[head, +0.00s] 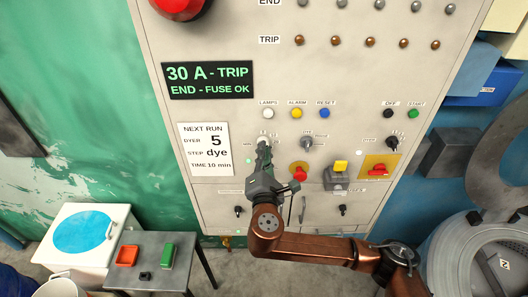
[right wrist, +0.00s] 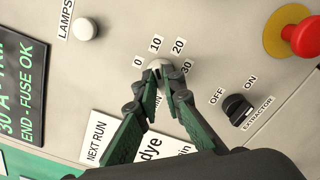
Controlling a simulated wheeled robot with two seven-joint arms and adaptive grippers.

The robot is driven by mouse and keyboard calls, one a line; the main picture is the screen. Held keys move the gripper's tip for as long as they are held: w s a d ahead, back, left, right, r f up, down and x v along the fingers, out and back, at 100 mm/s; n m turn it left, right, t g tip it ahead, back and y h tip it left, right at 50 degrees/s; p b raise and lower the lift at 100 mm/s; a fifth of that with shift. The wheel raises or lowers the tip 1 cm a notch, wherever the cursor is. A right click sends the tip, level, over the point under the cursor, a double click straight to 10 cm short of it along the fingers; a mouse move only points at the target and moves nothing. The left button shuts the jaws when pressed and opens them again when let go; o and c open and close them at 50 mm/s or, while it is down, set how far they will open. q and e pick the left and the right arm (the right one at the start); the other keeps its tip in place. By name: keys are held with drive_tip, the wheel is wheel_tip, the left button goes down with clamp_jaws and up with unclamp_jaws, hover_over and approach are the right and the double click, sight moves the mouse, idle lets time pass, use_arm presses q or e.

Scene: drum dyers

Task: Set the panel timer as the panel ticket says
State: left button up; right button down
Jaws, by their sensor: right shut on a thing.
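The timer knob, a pale round dial (right wrist: 157,64), sits on the grey panel (head: 240,60) with the marks 0, 10, 20 and 30 around it. My right gripper (right wrist: 160,72) is shut on this knob; in the head view the gripper (head: 264,150) covers most of it. I cannot tell which mark the knob points to. The white panel ticket (head: 204,149) reads "NEXT RUN, DYER 5, STEP dye, TIME 10 min"; it also shows partly behind the gripper in the right wrist view (right wrist: 100,138). My left gripper is not in view.
A black extractor switch (right wrist: 237,108) and a red button on yellow (right wrist: 303,36) are near the knob. A display (head: 208,80) reads "30 A - TRIP, END - FUSE OK". More knobs and switches (head: 391,143) stand to the right. A small table (head: 150,250) is at lower left.

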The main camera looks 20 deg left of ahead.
drive_tip(key=shift+f, duration=0.1)
drive_tip(key=c, duration=2)
unclamp_jaws()
drive_tip(key=shift+c, duration=0.2)
drive_tip(key=v, duration=1.2)
